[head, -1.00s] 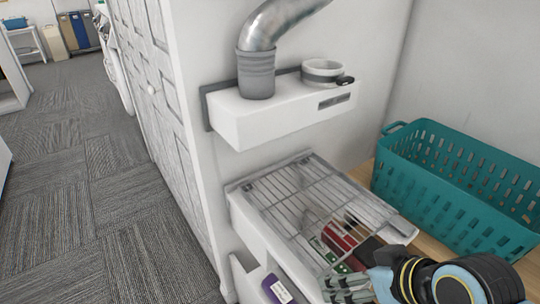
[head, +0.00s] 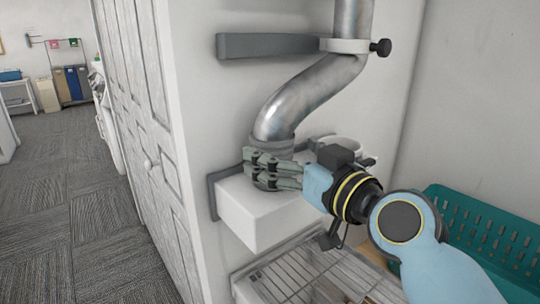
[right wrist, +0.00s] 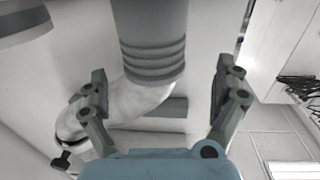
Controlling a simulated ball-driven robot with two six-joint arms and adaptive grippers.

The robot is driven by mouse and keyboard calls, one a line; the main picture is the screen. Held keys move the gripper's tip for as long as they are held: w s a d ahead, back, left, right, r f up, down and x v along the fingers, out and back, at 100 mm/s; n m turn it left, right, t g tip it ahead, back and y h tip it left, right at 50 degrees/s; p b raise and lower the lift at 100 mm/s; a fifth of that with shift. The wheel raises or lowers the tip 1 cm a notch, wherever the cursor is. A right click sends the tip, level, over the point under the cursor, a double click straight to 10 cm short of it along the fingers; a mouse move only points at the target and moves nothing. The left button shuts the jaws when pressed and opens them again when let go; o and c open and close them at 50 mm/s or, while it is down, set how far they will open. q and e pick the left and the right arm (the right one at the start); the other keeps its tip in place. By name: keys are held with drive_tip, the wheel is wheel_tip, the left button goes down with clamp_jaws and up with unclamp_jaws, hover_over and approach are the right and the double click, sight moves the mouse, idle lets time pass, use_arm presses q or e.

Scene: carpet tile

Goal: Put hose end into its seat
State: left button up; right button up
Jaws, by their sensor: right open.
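The hose is a silvery metal duct (head: 310,95) that hangs from a clamp and bends down to a grey ribbed hose end (head: 266,182). The hose end stands on the white wall box (head: 245,218), at its left part. A round light collar, the seat (head: 340,143), is on the same box to the right, partly hidden behind my right gripper (head: 274,168). In the right wrist view the hose end (right wrist: 152,50) is between the two fingers of my right gripper (right wrist: 155,88), with gaps on both sides. The gripper is open. My left gripper is not in view.
A grey bracket arm (head: 270,46) with a clamp and black knob (head: 381,47) holds the duct above. A wire rack (head: 300,275) lies below the box. A teal basket (head: 480,230) stands at the right. White cabinet doors (head: 150,110) are on the left.

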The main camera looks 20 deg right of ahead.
drive_tip(key=shift+w, duration=0.4)
drive_tip(key=x, duration=0.4)
drive_tip(key=shift+w+d+f+p, duration=0.25)
drive_tip(key=shift+w+f+p, duration=0.05)
drive_tip(key=shift+p, duration=0.1)
drive_tip(key=shift+w, duration=0.15)
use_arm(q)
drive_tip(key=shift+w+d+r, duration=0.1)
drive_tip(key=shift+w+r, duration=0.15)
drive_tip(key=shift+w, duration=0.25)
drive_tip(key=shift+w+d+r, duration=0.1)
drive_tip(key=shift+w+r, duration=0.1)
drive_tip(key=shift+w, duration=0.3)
use_arm(e)
drive_tip(key=c, duration=0.4)
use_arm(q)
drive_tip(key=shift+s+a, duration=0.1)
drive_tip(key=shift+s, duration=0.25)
use_arm(e)
drive_tip(key=c, duration=1)
